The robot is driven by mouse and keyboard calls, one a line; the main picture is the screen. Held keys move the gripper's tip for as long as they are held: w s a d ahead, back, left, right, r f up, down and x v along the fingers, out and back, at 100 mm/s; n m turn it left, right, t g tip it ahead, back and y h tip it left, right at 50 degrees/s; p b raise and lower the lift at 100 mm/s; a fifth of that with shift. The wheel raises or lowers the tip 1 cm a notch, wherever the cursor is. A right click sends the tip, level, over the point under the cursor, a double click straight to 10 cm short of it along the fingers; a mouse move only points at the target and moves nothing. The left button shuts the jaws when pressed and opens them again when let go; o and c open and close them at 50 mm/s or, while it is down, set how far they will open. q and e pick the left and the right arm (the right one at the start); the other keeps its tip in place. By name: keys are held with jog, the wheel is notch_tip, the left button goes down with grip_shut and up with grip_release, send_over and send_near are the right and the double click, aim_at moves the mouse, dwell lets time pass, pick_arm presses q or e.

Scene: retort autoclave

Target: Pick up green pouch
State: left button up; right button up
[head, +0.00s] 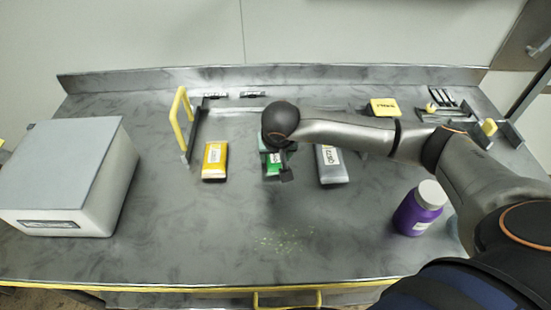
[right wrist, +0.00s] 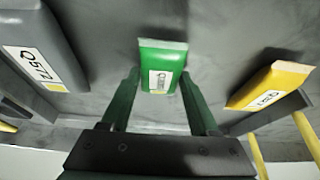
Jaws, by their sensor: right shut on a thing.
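The green pouch (head: 273,167) with a white label lies on the grey bench, between a yellow pouch and a grey pouch. My right gripper (head: 279,162) is over it and hides part of it in the head view. In the right wrist view the green pouch (right wrist: 162,55) sits between the two fingertips of my right gripper (right wrist: 160,77), one finger along each side, and the gripper is shut on it. Whether the pouch is clear of the bench I cannot tell. My left gripper is not in view.
The yellow pouch (head: 215,160) lies to the left, the grey pouch (head: 331,164) to the right. A purple bottle (head: 419,208) with a white lid stands at right. A grey box (head: 70,175) stands at left, a yellow handle (head: 181,117) behind.

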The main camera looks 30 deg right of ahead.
jog(key=shift+r, duration=0.15)
jog(key=shift+c, duration=0.3)
jog(key=shift+r, duration=0.2)
notch_tip(320, 180, up, 2)
jog(key=shift+w+r, duration=0.1)
jog(key=s+r, duration=0.1)
jog(key=s+a+r, duration=0.1)
jog(key=r, duration=0.1)
jog(key=s+r, duration=0.1)
jog(key=r, duration=0.1)
jog(key=shift+s+a+b, duration=0.35)
jog(key=shift+a+b, duration=0.05)
jog(key=s+a+r+n+y+p, duration=0.1)
jog(key=s+a+r+n, duration=0.1)
jog(key=s, duration=0.5)
jog(key=shift+s+r+n+t+y, duration=0.15)
jog(key=shift+r+n+t+y, duration=0.25)
jog(key=shift+n, duration=0.8)
